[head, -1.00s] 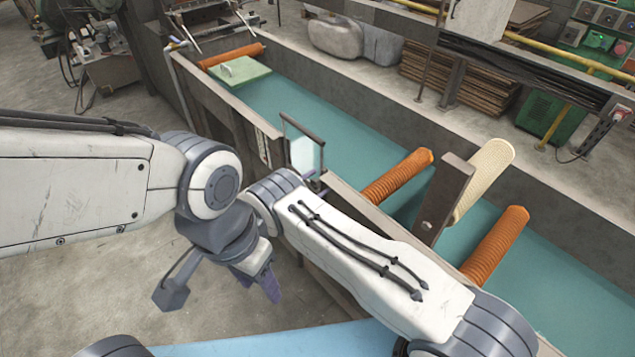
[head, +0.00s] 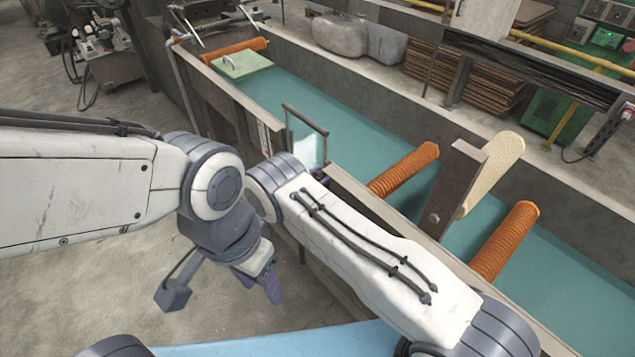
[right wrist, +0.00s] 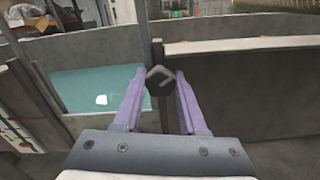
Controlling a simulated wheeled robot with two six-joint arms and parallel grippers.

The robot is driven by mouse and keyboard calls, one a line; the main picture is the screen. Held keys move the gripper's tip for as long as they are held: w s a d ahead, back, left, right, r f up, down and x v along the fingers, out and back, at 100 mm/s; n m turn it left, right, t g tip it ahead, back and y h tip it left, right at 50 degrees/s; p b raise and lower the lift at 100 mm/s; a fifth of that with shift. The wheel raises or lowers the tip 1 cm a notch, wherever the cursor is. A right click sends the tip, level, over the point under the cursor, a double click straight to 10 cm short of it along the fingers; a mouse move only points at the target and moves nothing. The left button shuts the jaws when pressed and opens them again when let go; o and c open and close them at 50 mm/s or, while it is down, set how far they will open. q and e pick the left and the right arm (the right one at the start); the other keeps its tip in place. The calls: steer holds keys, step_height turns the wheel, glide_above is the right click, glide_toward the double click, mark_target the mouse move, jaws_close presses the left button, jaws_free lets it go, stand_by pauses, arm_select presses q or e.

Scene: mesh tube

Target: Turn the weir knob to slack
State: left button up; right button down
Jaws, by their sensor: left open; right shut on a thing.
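The dark weir knob (right wrist: 160,82), with a pale hooked mark on its face, sits between the fingertips of my right gripper (right wrist: 160,71) in the right wrist view. That gripper is shut on the knob. In the head view the knob and right gripper are hidden behind my right arm. The weir (head: 306,138), a dark-framed clear panel, stands upright at the near wall of the trough. My left gripper (head: 266,284) hangs low over the floor, open and empty, apart from the weir.
The long trough (head: 375,135) holds teal liquid. Orange ribbed tubes (head: 405,170) and a cream mesh tube (head: 492,172) by a dark upright plate (head: 454,190) lie to the right. A pale green block (head: 241,65) is at the far left end.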

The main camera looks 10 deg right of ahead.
arm_select(q)
steer(key=shift+f+b, duration=1.15)
steer(key=shift+f, duration=0.3)
arm_select(e)
steer(key=shift+n, duration=1.8)
steer(key=shift+r, duration=0.1)
steer(key=shift+c, duration=2.3)
jaws_free()
